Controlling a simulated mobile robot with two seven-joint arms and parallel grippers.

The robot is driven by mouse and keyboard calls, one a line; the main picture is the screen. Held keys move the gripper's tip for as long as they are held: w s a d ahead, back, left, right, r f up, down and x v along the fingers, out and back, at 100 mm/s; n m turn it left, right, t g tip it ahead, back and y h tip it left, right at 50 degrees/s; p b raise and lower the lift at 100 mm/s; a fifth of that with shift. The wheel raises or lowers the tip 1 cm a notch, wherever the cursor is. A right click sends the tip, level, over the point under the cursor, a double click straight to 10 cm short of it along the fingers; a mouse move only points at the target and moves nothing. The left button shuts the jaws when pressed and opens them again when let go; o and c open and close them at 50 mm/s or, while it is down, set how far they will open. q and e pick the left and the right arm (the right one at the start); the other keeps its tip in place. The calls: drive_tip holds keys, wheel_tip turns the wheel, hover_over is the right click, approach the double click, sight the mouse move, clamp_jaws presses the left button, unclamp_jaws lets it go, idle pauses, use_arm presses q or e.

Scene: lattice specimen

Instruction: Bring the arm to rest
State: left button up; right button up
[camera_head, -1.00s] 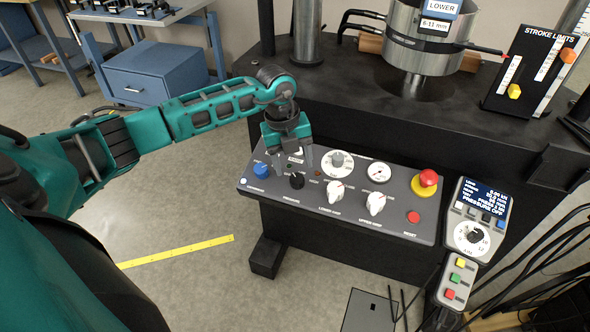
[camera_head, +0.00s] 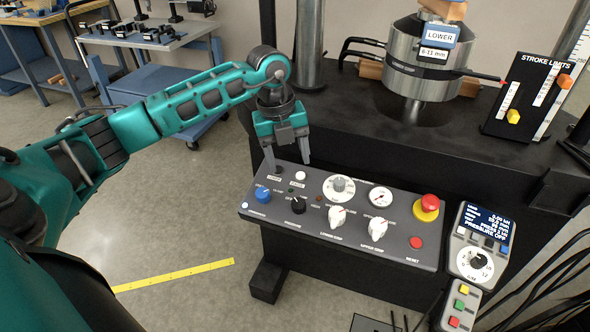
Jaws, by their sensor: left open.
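My left gripper (camera_head: 289,165) hangs fingers down above the back left part of the grey control panel (camera_head: 400,252). Its two fingers are apart with nothing between them, and it looks clear of the knobs. A blue knob (camera_head: 263,194) and a black knob (camera_head: 298,205) lie below and in front of it. A small white button (camera_head: 300,176) shows near its right fingertip. The left arm reaches in from the left, bent at the wrist. My right gripper is not in view.
The black machine bench (camera_head: 345,120) stands behind the panel, with a steel cylinder (camera_head: 418,70) and a stroke limits board (camera_head: 527,90). A red stop button (camera_head: 429,202) and a display pendant (camera_head: 484,232) are at the right. The floor at left is open, with yellow tape (camera_head: 180,274).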

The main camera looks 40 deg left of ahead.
use_arm(q)
drive_tip(key=shift+d, duration=0.1)
drive_tip(key=s+d+n+t+h, duration=0.1)
drive_tip(key=s+d+t+h, duration=0.15)
drive_tip(key=d+h, duration=0.8)
drive_tip(key=s+d+t+h, duration=0.25)
drive_tip(key=d+h, duration=0.25)
drive_tip(key=d, duration=1)
drive_tip(key=s+a+f+n+t+y, duration=0.1)
drive_tip(key=a+f+n+t+y, duration=0.8)
drive_tip(key=n, duration=0.8)
drive_tip(key=s+a+f+n+g+y, duration=0.2)
drive_tip(key=s+f+n+g+y, duration=0.2)
drive_tip(key=s+f, duration=0.6)
drive_tip(key=shift+s+f+n+y, duration=0.35)
drive_tip(key=shift+f+n+y, duration=0.15)
drive_tip(key=shift+n+y, duration=0.5)
